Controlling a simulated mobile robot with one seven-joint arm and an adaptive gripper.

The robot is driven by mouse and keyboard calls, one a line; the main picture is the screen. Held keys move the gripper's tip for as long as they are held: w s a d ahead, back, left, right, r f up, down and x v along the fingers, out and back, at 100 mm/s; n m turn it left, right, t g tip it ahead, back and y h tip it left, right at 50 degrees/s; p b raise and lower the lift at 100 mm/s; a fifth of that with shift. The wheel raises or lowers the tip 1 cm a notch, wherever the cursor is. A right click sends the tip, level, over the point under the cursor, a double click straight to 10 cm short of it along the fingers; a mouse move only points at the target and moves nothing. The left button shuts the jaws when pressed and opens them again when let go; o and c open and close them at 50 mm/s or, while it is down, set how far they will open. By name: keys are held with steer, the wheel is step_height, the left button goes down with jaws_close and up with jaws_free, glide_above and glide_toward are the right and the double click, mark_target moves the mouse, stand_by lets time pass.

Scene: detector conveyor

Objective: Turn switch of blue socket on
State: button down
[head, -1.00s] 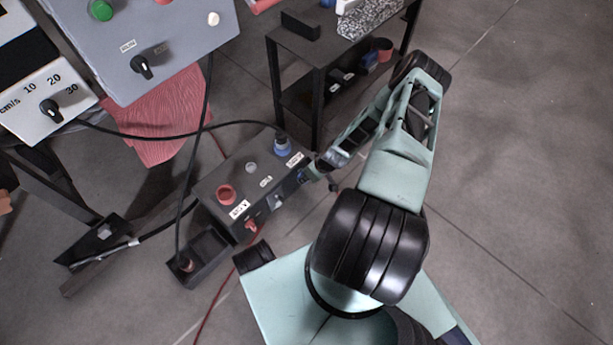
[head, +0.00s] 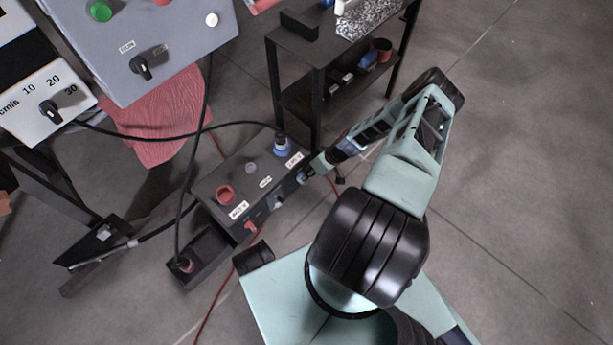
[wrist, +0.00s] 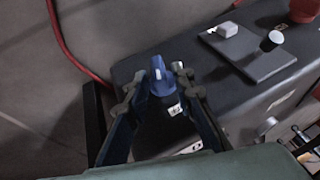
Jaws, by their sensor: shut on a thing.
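The blue socket (head: 282,148) with a black cable plugged into it is on the right end of the top of a dark box (head: 207,186). Its blue rotary switch (head: 300,178) sits on the box's side face below, partly hidden by my gripper. In the wrist view the blue switch (wrist: 160,80) has a white mark on its knob. My gripper (wrist: 157,88) has one finger on each side of the knob and is shut on it. In the head view my gripper (head: 309,174) reaches the box's side from the right.
A red socket (head: 225,194) and red switch (head: 251,226) are on the box's left part. A black cable (head: 180,215) hangs over the box's left. A dark shelf table (head: 318,62) stands behind; a grey control panel (head: 185,40) is at upper left. Floor at right is clear.

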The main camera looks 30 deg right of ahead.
steer(key=shift+w+d+f+m+g+y, duration=0.1)
steer(key=shift+m+g+y, duration=0.05)
steer(key=shift+y, duration=0.45)
steer(key=shift+d+f+m+g+y, duration=0.1)
steer(key=shift+d+m+g+y, duration=0.1)
steer(key=shift+y, duration=0.4)
steer(key=shift+w+d+f+m+g+y, duration=0.1)
steer(key=shift+m+g+y, duration=0.05)
steer(key=shift+y, duration=0.95)
steer(key=c, duration=2)
jaws_free()
steer(key=shift+o, duration=0.2)
steer(key=shift+d, duration=0.1)
steer(key=v, duration=1.2)
steer(key=shift+w, duration=0.2)
